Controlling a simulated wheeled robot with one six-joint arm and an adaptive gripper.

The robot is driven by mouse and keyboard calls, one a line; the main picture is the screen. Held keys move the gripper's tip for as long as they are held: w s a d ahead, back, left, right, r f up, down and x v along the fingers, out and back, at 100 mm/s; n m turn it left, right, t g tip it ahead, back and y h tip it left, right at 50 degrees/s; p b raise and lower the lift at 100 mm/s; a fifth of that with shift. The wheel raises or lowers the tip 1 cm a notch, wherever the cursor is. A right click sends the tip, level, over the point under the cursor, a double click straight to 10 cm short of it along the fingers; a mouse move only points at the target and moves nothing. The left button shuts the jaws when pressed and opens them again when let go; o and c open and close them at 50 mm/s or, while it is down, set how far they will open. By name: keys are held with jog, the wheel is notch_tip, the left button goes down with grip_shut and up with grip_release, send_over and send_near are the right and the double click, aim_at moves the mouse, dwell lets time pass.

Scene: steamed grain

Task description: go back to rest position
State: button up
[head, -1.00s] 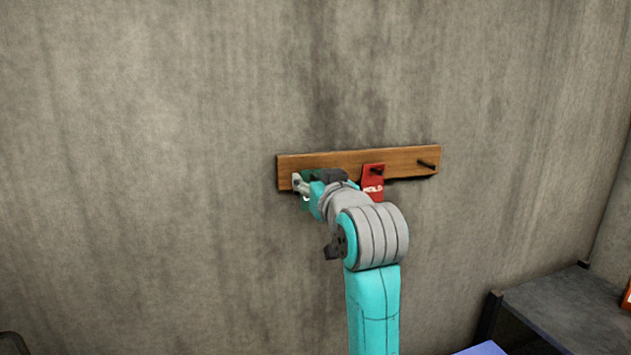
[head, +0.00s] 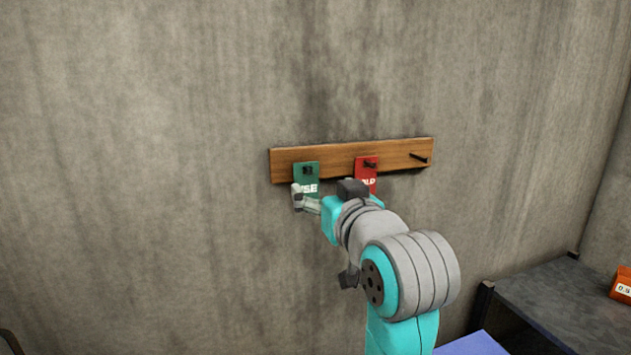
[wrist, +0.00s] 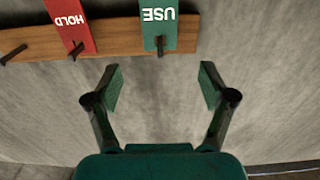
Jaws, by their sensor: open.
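My gripper (wrist: 160,88) is open and empty in the wrist view, with both fingers spread and bare wall between them. In the head view my gripper (head: 304,198) is in front of the wall, just below the peg board. A green tag marked USE (head: 308,172) hangs on the left peg, its lower part partly covered by my gripper. It also shows in the wrist view (wrist: 160,28), upside down and apart from the fingertips. A red tag marked HOLD (head: 366,168) hangs on the middle peg, partly hidden by my arm; it shows in the wrist view (wrist: 72,24).
The wooden peg board (head: 400,153) is fixed to the grey concrete wall (head: 130,170); its right peg (head: 417,157) is bare. A dark table (head: 560,310) stands at lower right with an orange box (head: 622,287) on it. The wall area to the left is clear.

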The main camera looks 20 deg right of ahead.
jog(key=s+f+g, duration=0.1)
jog(key=s+f, duration=0.3)
jog(key=f, duration=0.8)
jog(key=s+f, duration=0.5)
jog(key=f, duration=0.6)
jog(key=s+f+g, duration=0.1)
jog(key=s+f, duration=0.3)
jog(key=f, duration=0.8)
jog(key=s+f, duration=0.5)
jog(key=s, duration=0.3)
jog(key=s+f, duration=0.4)
jog(key=s, duration=0.4)
jog(key=s+g, duration=0.1)
jog(key=s, duration=1.5)
jog(key=shift+s+f, duration=0.35)
jog(key=shift+s, duration=0.05)
